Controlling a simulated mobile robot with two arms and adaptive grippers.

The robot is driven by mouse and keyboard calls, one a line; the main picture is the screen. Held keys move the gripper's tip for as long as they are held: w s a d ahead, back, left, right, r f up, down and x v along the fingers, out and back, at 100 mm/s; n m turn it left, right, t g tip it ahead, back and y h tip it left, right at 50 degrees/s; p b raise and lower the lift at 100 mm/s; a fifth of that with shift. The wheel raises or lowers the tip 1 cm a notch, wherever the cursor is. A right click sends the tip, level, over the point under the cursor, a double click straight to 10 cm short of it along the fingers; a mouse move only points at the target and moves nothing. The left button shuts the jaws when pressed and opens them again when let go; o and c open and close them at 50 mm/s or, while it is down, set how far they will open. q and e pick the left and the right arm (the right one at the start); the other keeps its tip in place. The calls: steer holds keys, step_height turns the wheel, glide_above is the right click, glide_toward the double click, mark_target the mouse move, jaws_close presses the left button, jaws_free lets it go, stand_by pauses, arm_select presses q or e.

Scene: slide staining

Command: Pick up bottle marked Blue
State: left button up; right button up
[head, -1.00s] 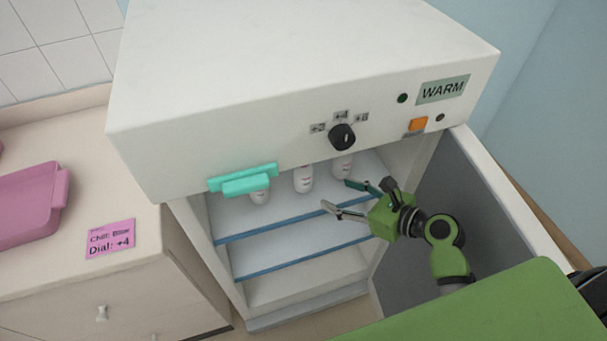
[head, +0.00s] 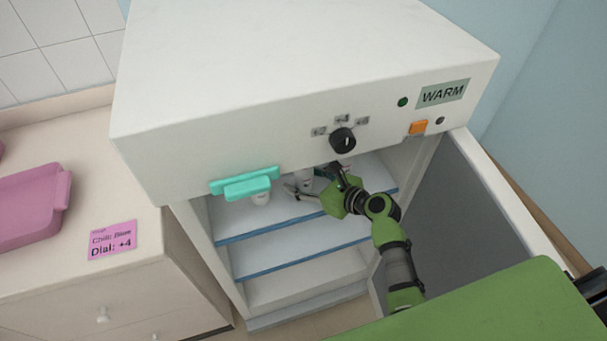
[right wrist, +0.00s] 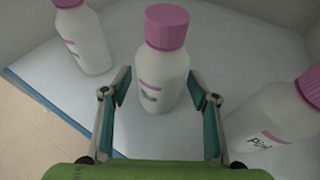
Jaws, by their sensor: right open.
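Three white bottles with pink caps stand on the top shelf of the open cabinet. My right gripper (head: 304,184) is open, reaching into the cabinet. In the right wrist view, the middle bottle (right wrist: 160,88) stands upright between its spread fingers (right wrist: 158,78); its label is too blurred to read. Another bottle (right wrist: 82,42) stands at the left, its label unreadable. A third bottle (right wrist: 275,112) at the right edge has a label that seems to start with "P". My left gripper is out of view.
The cabinet (head: 220,120) has a WARM sign, a black dial (head: 342,141) and an orange switch (head: 418,127). Its door (head: 455,210) stands open at right. Blue-edged shelves (head: 290,226) lie below. A pink note (head: 112,240) and pink tray (head: 30,205) are on the left counter.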

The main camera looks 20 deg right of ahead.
steer(key=shift+w+a+f, duration=0.1)
steer(key=shift+w, duration=0.05)
steer(key=c, duration=1.3)
steer(key=shift+r, duration=0.2)
